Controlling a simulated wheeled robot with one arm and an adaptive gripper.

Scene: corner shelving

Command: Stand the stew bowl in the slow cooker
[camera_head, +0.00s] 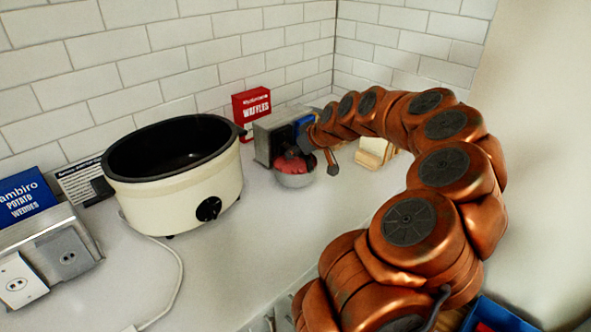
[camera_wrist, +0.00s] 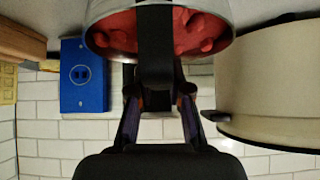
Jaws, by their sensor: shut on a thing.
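The stew bowl (camera_head: 297,179) is a small grey metal bowl with red lumpy content, to the right of the slow cooker in the head view. The wrist view shows the bowl (camera_wrist: 100,45) at the top, its red content facing the camera. I cannot tell whether the bowl touches the counter. The slow cooker (camera_head: 185,200) is cream with a black rim and a dark open inside; no lid shows on it. Its side also shows at the right of the wrist view (camera_wrist: 265,85).
A red waffles box (camera_head: 252,106) and a grey metal box (camera_head: 266,143) stand behind the bowl. A wooden block (camera_head: 374,152) is to its right. A blue potato wedges box (camera_head: 25,197) and grey outlet boxes (camera_head: 68,252) are at left. A white cord (camera_head: 178,270) crosses the clear front counter.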

